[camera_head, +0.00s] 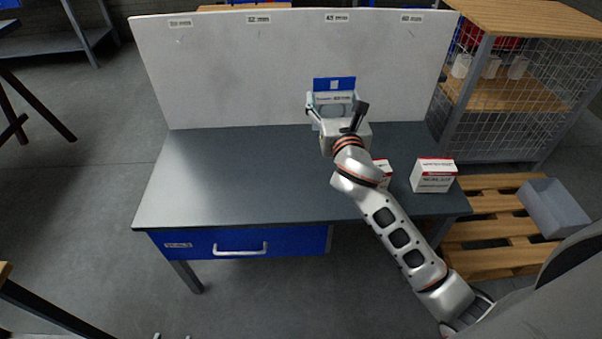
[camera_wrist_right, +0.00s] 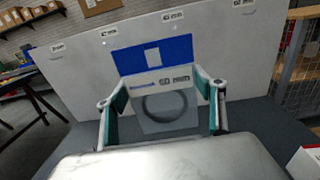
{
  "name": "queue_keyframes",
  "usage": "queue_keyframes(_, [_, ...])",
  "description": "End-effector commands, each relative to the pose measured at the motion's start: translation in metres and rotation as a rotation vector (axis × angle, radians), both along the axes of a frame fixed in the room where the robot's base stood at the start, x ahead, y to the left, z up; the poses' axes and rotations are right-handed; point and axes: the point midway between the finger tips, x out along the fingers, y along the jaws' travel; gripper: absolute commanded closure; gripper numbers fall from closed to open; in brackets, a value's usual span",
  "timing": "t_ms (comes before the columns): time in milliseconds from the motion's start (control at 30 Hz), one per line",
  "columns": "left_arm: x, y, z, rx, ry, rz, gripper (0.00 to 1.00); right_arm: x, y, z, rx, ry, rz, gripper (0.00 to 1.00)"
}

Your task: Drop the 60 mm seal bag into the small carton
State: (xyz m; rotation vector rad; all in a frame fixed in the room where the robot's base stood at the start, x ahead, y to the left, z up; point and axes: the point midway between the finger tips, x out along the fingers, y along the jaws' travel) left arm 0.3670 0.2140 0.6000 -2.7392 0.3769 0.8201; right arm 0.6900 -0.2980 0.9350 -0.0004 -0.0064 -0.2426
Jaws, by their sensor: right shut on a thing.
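My right gripper (camera_head: 337,110) is shut on a clear seal bag (camera_head: 334,97) with a blue header, held upright above the back right of the table, before the white board. In the right wrist view the bag (camera_wrist_right: 166,105) hangs between the two fingers of the gripper (camera_wrist_right: 163,112); its label appears to read 60 mm and a dark ring shows inside. A white carton with a red top (camera_head: 433,178) stands at the table's right end. Another red-and-white carton (camera_head: 384,172) is mostly hidden behind my right forearm. Two small tips at the bottom edge may be my left gripper (camera_head: 172,337).
The dark table (camera_head: 235,170) is clear on its left and middle. The white board (camera_head: 240,75) with size labels stands along its back. A blue drawer (camera_head: 215,243) is under the front. A grey bin (camera_head: 553,208) sits on a wooden pallet at right, near a wire cage (camera_head: 510,110).

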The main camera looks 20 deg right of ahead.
Motion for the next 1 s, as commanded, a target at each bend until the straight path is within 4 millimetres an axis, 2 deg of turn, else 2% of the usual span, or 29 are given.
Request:
queue_keyframes(33, [-0.006,0.002,-0.020,0.007,0.022,0.000,0.60,0.015,-0.002,-0.019,0.001,0.010,-0.012,0.50])
queue_keyframes(200, [-0.010,0.004,-0.032,0.014,0.032,-0.002,0.60,0.045,-0.004,-0.026,-0.001,0.003,-0.032,0.50])
queue_keyframes(300, [-0.012,0.004,-0.036,0.015,0.038,-0.003,0.60,0.051,-0.004,-0.028,-0.001,-0.001,-0.036,0.50])
queue_keyframes(367, [-0.014,0.003,-0.040,0.014,0.044,-0.004,0.60,0.053,-0.005,-0.036,-0.002,0.000,-0.038,0.50])
queue_keyframes(467, [-0.018,0.001,-0.047,0.011,0.052,-0.006,0.60,0.053,-0.005,-0.058,-0.001,0.006,-0.038,0.50])
queue_keyframes(600, [-0.005,-0.008,-0.038,0.000,0.019,-0.027,0.60,0.052,-0.005,-0.098,-0.002,0.013,-0.038,0.50])
queue_keyframes(800, [-0.006,-0.014,-0.045,-0.013,0.022,-0.036,0.60,0.051,-0.005,-0.149,-0.001,0.015,-0.038,0.50])
queue_keyframes(900, [-0.005,-0.017,-0.046,-0.022,0.021,-0.040,0.60,0.051,-0.004,-0.169,0.000,0.012,-0.037,0.50])
queue_keyframes(1000, [-0.004,-0.019,-0.045,-0.029,0.018,-0.043,0.60,0.051,-0.004,-0.180,-0.002,0.008,-0.037,0.50])
